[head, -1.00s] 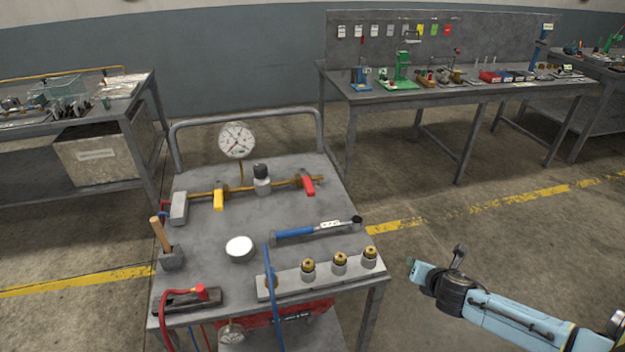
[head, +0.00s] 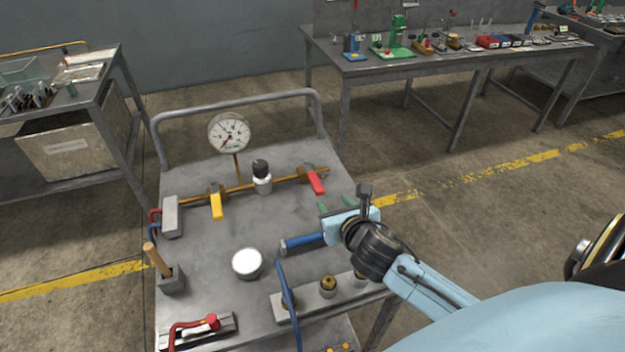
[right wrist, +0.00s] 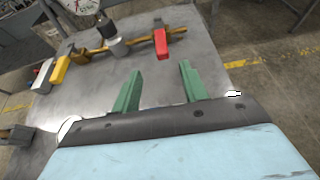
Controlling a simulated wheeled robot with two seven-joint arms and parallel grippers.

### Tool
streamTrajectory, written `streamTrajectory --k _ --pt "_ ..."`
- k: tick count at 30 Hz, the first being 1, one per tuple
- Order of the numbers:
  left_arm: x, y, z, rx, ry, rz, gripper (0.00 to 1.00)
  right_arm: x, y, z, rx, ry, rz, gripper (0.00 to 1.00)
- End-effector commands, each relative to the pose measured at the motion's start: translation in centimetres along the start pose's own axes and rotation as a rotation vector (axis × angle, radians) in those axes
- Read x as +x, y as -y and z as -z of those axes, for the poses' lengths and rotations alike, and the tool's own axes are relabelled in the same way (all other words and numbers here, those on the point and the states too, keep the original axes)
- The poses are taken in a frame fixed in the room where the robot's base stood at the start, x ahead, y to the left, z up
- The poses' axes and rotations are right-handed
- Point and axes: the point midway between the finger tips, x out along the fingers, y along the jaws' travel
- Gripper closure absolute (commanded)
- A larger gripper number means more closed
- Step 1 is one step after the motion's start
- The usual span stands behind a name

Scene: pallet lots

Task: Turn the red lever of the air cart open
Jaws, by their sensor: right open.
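The red lever (head: 315,181) sits on the right end of the brass pipe (head: 238,186) on the air cart (head: 205,257). It slants down to the right across the pipe's line, toward the cart's front. My right gripper (head: 336,203) is open and empty over the cart's right side, nearer to me than the red lever and apart from it. In the right wrist view its two green fingers (right wrist: 159,82) point toward the red lever (right wrist: 160,41), which lies just beyond them. My left gripper is not in view.
A yellow lever (head: 216,204), a black-topped white fitting (head: 262,178) and a pressure gauge (head: 229,133) stand along the pipe. A blue-handled tool (head: 303,243) lies partly under my right gripper. The cart's tubular handle (head: 235,103) rises at the back.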

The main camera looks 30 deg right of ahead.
Motion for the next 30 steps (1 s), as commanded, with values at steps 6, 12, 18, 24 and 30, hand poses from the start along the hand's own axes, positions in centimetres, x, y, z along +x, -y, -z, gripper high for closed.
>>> streamTrajectory --k 6,12,18,24,30 --pt "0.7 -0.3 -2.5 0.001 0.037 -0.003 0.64 4.0 0.0 0.1 0.003 0.001 0.002 0.56" --pt "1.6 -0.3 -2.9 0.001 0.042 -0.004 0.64 8.3 0.0 0.1 0.004 0.000 0.002 0.56" --pt "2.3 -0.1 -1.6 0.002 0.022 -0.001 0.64 11.2 0.0 0.1 0.002 0.000 0.000 0.56" --pt "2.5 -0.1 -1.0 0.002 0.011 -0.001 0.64 12.5 0.0 0.0 0.001 -0.001 0.000 0.56" --pt "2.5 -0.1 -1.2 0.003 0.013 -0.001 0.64 12.6 0.0 0.0 0.001 -0.001 -0.001 0.56"
